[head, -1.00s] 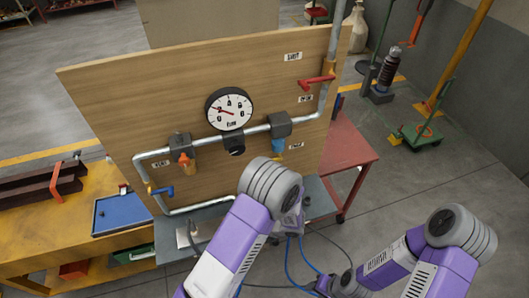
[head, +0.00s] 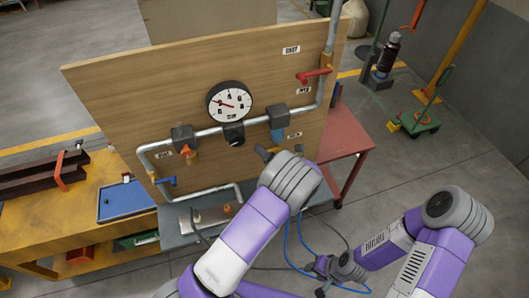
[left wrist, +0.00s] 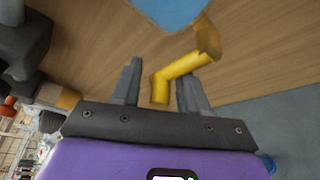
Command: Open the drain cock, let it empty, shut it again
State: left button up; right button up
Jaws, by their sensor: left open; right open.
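The yellow drain cock (left wrist: 187,68) shows in the left wrist view under a blue bowl (left wrist: 172,12). It is a bent piece with one arm reaching down between my fingers. In the head view the blue bowl (head: 277,134) hangs under the right grey block on the pipe; the cock is hidden there. My left gripper (head: 267,152) is just below the bowl, mostly hidden by its own wrist. In the left wrist view its fingers (left wrist: 160,85) are apart on either side of the cock, not clamped on it. My right gripper (head: 322,280) is low, open and empty.
A wooden panel (head: 130,100) carries the pipe, a round gauge (head: 230,102), an orange-bottomed unit (head: 188,152), a red lever (head: 313,75) and a blue lever (head: 166,182). A grey shelf (head: 175,232) lies below. A red table (head: 345,135) stands behind right.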

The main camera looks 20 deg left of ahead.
pick_arm(q)
grip_shut()
jog(key=shift+w+a, duration=0.1)
dwell(0.3)
jog(key=shift+w+f+n+h+b, duration=0.1)
jog(key=shift+f+n+h+b, duration=0.5)
jog(key=shift+n+b, duration=0.45)
jog(key=w+d+f+n+t+h+b, duration=0.3)
jog(key=n+h+b, duration=0.3)
jog(key=b, duration=2.1)
jog(key=shift+d+f+n+t+b, duration=0.4)
jog(key=shift+d+n, duration=0.45)
jog(key=shift+n, duration=1.4)
